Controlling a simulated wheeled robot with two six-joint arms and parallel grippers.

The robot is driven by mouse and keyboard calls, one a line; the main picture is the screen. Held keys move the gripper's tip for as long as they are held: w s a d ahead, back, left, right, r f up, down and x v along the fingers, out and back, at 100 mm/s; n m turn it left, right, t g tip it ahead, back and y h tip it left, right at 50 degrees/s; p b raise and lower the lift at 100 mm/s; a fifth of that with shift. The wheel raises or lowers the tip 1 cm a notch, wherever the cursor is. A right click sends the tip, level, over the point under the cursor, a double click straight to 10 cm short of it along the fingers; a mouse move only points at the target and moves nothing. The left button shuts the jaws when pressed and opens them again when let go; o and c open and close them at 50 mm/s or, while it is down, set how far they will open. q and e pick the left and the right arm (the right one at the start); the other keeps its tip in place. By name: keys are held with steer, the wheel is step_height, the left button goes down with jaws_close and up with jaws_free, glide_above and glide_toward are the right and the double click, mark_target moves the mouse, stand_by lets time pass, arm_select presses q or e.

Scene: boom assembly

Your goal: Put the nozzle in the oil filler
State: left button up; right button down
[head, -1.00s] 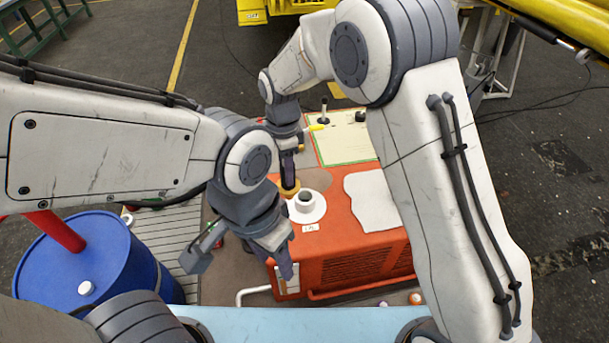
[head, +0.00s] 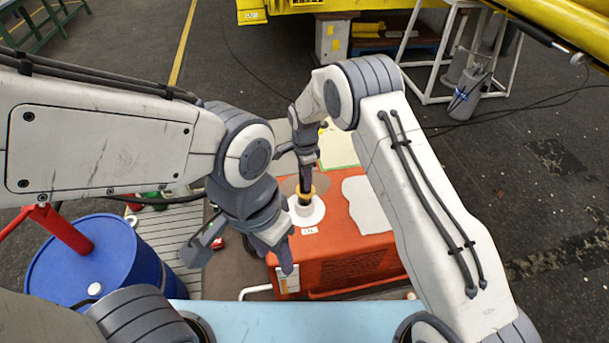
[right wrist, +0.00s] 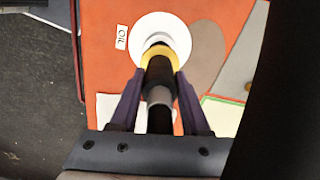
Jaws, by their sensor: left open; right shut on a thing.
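The nozzle is black with a yellow collar (right wrist: 154,56); its collar also shows in the head view (head: 317,184). My right gripper (head: 304,182) is shut on the nozzle, with a finger on each side of it in the right wrist view (right wrist: 156,85). The oil filler is a short pale neck on a white disc (head: 306,215), on top of the orange machine. The disc also shows in the right wrist view (right wrist: 181,35), beside an "OIL" label. The collar lies right over the neck; I cannot tell how deep the tip sits. My left gripper (head: 284,258) is open and empty, left of the filler.
The orange machine (head: 345,240) stands ahead, with a white cloth-like patch (head: 368,205) on its top. A blue drum (head: 95,255) stands at the left beside a slatted platform (head: 175,235). The dark floor at the right is open.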

steer(key=shift+f+b, duration=0.55)
steer(key=shift+f, duration=0.05)
steer(key=shift+c, duration=1.9)
jaws_free()
